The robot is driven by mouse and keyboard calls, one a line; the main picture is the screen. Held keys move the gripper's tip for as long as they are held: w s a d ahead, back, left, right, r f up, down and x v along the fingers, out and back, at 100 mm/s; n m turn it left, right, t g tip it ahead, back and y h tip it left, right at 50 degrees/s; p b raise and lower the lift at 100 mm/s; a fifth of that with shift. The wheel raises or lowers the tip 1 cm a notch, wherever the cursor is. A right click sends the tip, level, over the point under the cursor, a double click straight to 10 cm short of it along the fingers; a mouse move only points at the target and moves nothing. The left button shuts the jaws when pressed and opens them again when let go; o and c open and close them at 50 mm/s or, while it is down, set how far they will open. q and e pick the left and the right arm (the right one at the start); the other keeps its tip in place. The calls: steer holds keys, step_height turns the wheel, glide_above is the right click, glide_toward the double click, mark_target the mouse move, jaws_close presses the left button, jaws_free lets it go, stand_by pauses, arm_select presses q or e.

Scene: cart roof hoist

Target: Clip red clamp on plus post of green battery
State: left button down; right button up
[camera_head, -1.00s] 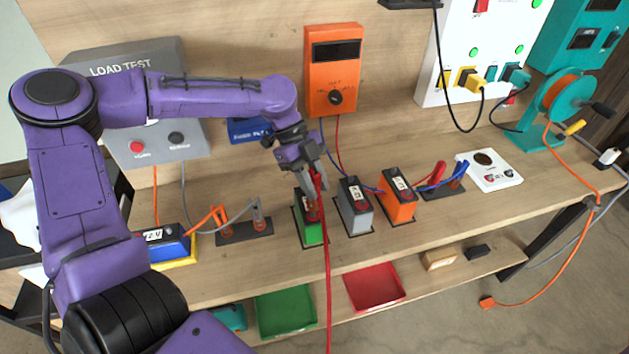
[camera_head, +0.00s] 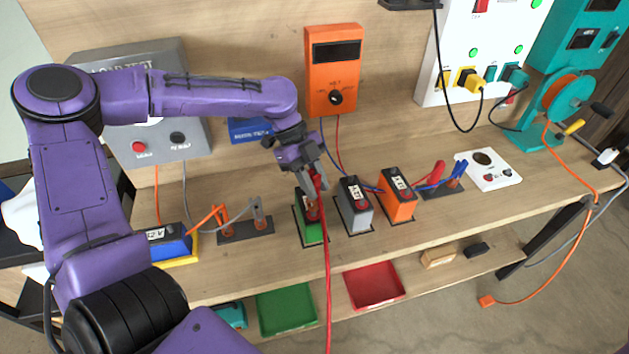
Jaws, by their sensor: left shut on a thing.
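The green battery (camera_head: 311,232) stands upright on a dark mat on the bench, left of a grey battery. My left gripper (camera_head: 314,190) is right above its top and shut on the red clamp (camera_head: 316,197), which is at the battery's top. A red cable (camera_head: 328,270) hangs from the clamp over the bench's front edge. The gripper and clamp hide much of the battery top, so I cannot tell whether the clamp is around the plus post. My right gripper is not in view.
The grey battery (camera_head: 355,207) and an orange battery (camera_head: 397,196) stand close on the right. A clamp holder (camera_head: 245,231) is on the left, near a blue battery (camera_head: 170,243). An orange meter (camera_head: 334,75) hangs behind. Green (camera_head: 286,312) and red (camera_head: 375,286) trays sit below.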

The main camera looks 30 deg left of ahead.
arm_select(q)
steer(key=shift+f+b, duration=0.8)
steer(key=shift+f, duration=0.85)
steer(key=c, duration=0.8)
jaws_free()
steer(key=b+v, duration=0.1)
steer(key=v, duration=0.9)
steer(key=shift+a+r+b, duration=0.15)
steer(key=shift+r+b, duration=0.1)
steer(key=shift+b, duration=0.05)
